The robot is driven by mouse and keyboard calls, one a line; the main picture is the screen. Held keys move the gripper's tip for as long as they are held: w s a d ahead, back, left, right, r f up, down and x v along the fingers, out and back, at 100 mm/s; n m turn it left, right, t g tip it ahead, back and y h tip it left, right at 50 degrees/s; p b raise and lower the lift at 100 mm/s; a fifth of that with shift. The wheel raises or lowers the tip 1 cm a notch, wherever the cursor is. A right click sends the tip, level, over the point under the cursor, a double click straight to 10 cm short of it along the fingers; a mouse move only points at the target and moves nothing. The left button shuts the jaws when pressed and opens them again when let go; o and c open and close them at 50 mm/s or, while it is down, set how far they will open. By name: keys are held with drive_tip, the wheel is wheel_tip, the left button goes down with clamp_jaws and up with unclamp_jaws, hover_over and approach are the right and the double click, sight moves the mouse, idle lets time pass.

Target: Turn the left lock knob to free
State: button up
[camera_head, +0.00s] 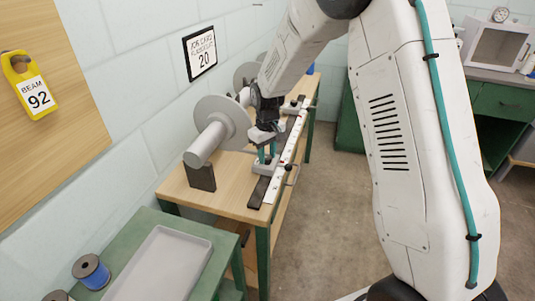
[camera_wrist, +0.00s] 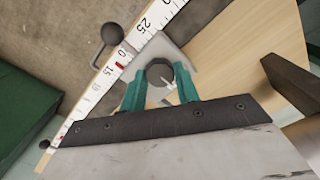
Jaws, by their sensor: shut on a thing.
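A dark, faceted lock knob (camera_wrist: 153,68) sits on a light grey block (camera_wrist: 205,58) in the wrist view. A thin pale pointer shows at the knob. My gripper (camera_wrist: 161,83) has its two teal fingers closed against the knob's sides. In the head view my gripper (camera_head: 265,156) points down at the near grey block (camera_head: 264,168) on the wooden bench, and the knob is mostly hidden there by the fingers. I cannot read any lock or free marking.
A white scale rail (camera_head: 285,160) with numbers runs beside the block; it carries a red mark in the wrist view. A ball-ended lever (camera_wrist: 110,34) stands beside it. A large grey flanged roller (camera_head: 222,122) is close left of my gripper. A second grey block (camera_head: 293,106) is farther back.

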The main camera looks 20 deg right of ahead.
sight(267, 157)
drive_tip(key=o, duration=1)
wheel_tip(267, 157, up, 8)
drive_tip(key=shift+f, duration=0.1)
drive_tip(key=s+d+r+m, duration=0.1)
drive_tip(key=s+r, duration=0.4)
drive_tip(key=s, duration=0.7)
drive_tip(key=s+d+r+m+t, duration=0.1)
drive_tip(key=s+r, duration=0.4)
drive_tip(key=s, duration=0.8)
drive_tip(key=s+d+r+m, duration=0.1)
drive_tip(key=s+r, duration=0.4)
drive_tip(key=s, duration=0.8)
drive_tip(key=shift+d+r+m, duration=0.1)
drive_tip(key=shift+d+m, duration=0.2)
drive_tip(key=shift+m, duration=0.3)
